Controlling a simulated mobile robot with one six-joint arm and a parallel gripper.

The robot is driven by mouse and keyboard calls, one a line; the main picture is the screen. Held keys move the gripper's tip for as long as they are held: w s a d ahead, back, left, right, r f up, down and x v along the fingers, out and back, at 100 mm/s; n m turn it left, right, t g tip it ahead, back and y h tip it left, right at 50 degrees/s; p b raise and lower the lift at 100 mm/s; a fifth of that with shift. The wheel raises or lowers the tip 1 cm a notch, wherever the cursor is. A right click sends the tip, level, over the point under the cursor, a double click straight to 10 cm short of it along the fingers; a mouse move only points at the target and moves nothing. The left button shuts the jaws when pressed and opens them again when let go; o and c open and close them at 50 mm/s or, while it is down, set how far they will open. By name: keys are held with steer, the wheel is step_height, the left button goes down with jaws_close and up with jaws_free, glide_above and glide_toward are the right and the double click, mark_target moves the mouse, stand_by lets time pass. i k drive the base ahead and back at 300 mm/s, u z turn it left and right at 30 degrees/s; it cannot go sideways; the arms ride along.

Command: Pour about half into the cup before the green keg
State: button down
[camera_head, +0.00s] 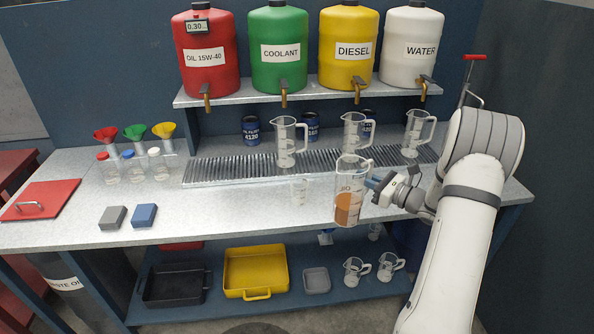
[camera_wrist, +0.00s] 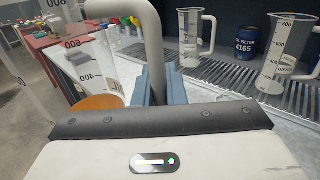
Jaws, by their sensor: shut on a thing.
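My gripper (camera_head: 378,187) is shut on the handle of a clear graduated jug (camera_head: 352,176) with amber liquid (camera_head: 347,208) in its lower part. The jug looks near upright, over the front of the bench. In the wrist view the handle (camera_wrist: 155,45) stands between the jaws, with the liquid (camera_wrist: 98,102) at the left. The green keg (camera_head: 278,60), marked COOLANT, stands on the shelf. A clear handled jug (camera_head: 286,145) stands on the grating below its tap. A small, faint clear cup (camera_head: 300,191) stands on the bench in front of that, left of the held jug.
Red (camera_head: 207,70), yellow (camera_head: 347,65) and white (camera_head: 407,62) kegs share the shelf. Two more clear jugs (camera_head: 355,133) (camera_head: 417,138) stand on the grating (camera_head: 230,170). Bottles with funnels (camera_head: 134,165) are at the left. The bench between the small cup and two blocks (camera_head: 145,215) is clear.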

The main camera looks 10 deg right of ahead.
mark_target(299, 186)
steer(key=i, duration=0.95)
